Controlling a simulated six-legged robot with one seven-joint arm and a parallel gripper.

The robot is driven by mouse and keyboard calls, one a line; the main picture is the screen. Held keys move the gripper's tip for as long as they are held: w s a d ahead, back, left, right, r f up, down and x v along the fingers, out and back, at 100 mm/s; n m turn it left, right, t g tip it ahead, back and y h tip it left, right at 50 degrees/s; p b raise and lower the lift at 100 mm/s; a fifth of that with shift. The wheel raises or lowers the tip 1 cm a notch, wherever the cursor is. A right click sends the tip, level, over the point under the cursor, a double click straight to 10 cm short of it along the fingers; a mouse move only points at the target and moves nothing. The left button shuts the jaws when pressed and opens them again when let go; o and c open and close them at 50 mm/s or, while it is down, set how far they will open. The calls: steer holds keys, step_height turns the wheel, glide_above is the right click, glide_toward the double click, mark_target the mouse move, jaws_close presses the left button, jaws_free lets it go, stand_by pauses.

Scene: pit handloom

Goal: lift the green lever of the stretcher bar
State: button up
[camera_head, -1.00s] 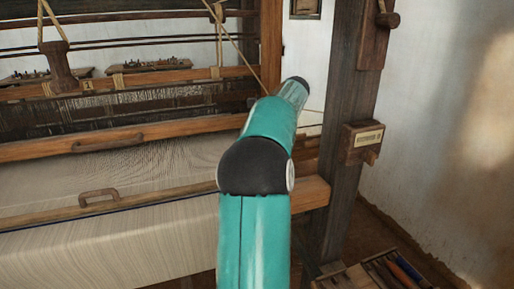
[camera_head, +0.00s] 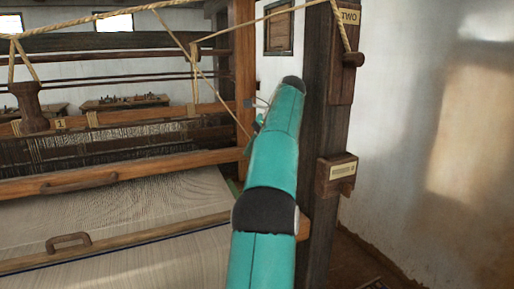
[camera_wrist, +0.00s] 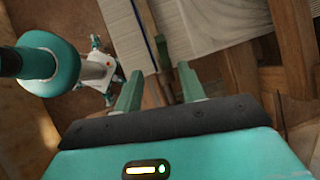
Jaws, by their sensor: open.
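In the wrist view, my gripper (camera_wrist: 159,84) is open, its two green fingers spread apart with nothing between their tips. A small dark green piece (camera_wrist: 162,50), which looks like the green lever, lies beside this bar, just beyond the gap between the fingertips. I cannot tell its exact height or whether it is raised. In the head view, my arm hides the gripper and most of the area around the lever.
The loom's wooden beam with a handle (camera_head: 70,242) crosses the woven cloth (camera_head: 165,262) at left. A dark post (camera_head: 318,120) with a labelled box (camera_head: 336,175) stands right of my arm. Ropes (camera_head: 225,30) hang across the top. The floor by the right wall is open.

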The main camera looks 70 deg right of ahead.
steer(key=shift+v, duration=1)
steer(key=shift+s, duration=0.15)
